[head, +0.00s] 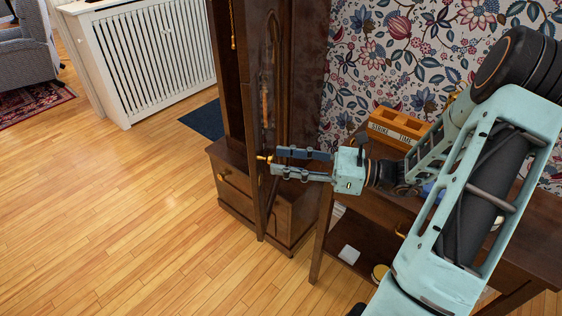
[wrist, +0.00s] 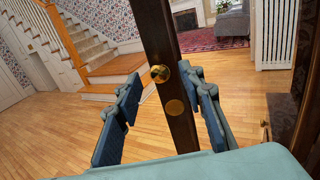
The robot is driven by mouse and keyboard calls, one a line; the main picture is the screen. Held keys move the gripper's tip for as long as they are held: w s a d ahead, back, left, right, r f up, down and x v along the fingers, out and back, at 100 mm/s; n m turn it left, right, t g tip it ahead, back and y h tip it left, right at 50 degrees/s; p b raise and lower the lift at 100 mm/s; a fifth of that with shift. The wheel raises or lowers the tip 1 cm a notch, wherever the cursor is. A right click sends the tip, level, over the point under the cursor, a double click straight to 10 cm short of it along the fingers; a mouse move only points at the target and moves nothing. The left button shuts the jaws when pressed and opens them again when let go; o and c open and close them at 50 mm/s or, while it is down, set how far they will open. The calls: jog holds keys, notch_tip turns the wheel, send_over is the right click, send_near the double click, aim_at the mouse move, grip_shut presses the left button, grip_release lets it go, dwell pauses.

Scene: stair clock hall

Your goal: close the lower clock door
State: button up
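The tall dark wood clock (head: 300,60) stands against the papered wall in the head view. Its lower clock door (head: 260,200) stands open, swung out from the case, with an arched glass opening. A small brass knob (head: 264,158) sits on the door's upright frame. The wrist view shows this frame (wrist: 158,35) with the round brass knob (wrist: 160,73) and a flat brass disc lower down. My gripper (head: 276,161) is open and empty, fingertips close to the knob. In the wrist view the fingers appear on either side of the frame; contact cannot be told.
A dark side table (head: 345,222) with a wooden box (head: 398,126) marked "STRIKE TIME" stands right of the clock, under my arm. A white radiator cover (head: 150,60) and blue mat (head: 204,119) lie left. The wooden floor (head: 120,220) before the clock is clear.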

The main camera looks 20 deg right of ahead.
jog(key=shift+w+a, duration=0.25)
jog(key=shift+a, duration=0.3)
grip_shut()
